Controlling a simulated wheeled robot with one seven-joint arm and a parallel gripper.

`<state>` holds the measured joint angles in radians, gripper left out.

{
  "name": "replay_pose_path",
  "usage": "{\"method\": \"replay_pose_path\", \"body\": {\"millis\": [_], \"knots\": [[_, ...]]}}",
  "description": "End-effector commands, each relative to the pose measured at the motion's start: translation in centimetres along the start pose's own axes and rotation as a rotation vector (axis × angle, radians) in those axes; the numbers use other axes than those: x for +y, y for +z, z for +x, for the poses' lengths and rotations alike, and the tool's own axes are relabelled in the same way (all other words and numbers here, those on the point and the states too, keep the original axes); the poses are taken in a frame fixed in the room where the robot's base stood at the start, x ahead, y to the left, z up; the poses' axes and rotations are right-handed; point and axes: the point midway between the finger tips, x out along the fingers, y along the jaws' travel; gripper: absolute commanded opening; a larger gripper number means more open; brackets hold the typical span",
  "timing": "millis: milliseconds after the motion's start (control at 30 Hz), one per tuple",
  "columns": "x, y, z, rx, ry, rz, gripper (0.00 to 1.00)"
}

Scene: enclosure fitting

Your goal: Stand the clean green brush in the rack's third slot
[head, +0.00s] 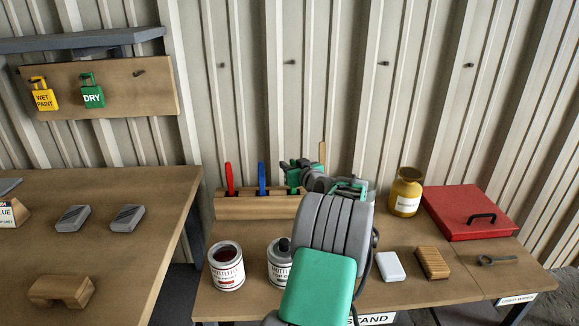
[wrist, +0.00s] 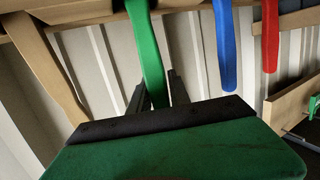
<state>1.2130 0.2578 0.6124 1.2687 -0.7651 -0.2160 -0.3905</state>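The wooden rack (head: 262,206) stands at the back of the right table, against the wall. A red handle (head: 229,178), a blue handle (head: 262,176) and the green brush (head: 293,178) stand up from it, left to right. In the inverted wrist view, the green brush's handle (wrist: 146,40) runs from the rack's edge down between my fingers. My gripper (wrist: 158,84) is at the green handle, with a fingertip close against each side, and looks shut on it. The brush's lower end and its depth in the slot are hidden.
Two tins (head: 226,266) stand in front of the rack. My arm covers the table's middle. A yellow jar (head: 405,191), red case (head: 468,211), white block (head: 390,266) and wooden brush (head: 432,262) are to the right. A pale wooden piece (wrist: 45,70) is beside the green handle.

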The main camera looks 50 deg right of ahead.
Motion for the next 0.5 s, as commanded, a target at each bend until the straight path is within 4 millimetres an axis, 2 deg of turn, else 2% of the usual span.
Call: {"method": "replay_pose_path", "body": {"millis": [33, 200, 500], "knots": [[-0.01, -0.04, -0.01, 0.000, 0.000, 0.000, 0.28], [-0.01, -0.05, -0.01, 0.000, 0.000, 0.000, 0.41], [0.00, -0.66, -0.13, 0.000, 0.000, 0.000, 0.41]]}}
